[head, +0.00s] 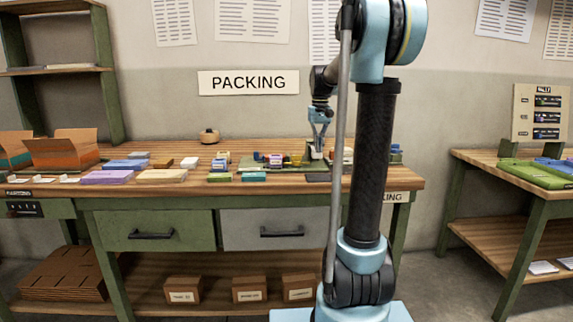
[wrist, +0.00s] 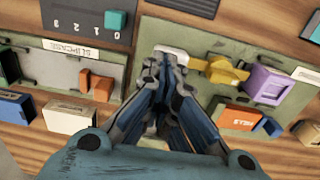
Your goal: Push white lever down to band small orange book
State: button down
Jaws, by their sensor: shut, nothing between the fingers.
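My gripper (head: 318,148) is shut and empty, pointing down over the right part of the packing bench in the head view. In the wrist view its fingertips (wrist: 165,62) come together at a white piece (wrist: 188,60) that looks like the lever. I cannot tell whether they touch it. A yellow part (wrist: 228,71) sits just right of the white piece on a green board (wrist: 208,42). An orange-faced book (wrist: 240,119) lies right of the fingers. Whether it is the small orange book is unclear. The fingers hide the area beneath them.
A purple block (wrist: 265,85) sits right of the yellow part. A slipcase board (wrist: 82,58) with small orange blocks (wrist: 101,88) is on the left, below a dark numbered panel (wrist: 72,22). Several books and open boxes (head: 62,150) fill the bench's left side.

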jog(key=shift+f, duration=1.05)
jog(key=shift+r, duration=0.15)
dwell(0.6)
jog(key=shift+r, duration=4.4)
jog(key=s+f+t, duration=0.1)
jog(key=s+f, duration=0.4)
jog(key=s, duration=0.5)
jog(key=s+f, duration=0.6)
jog(key=s, duration=0.4)
jog(key=s+f+t, duration=0.1)
jog(key=s+f, duration=1.3)
jog(key=f, duration=0.3)
jog(key=shift+s+f, duration=0.3)
jog(key=shift+s, duration=0.1)
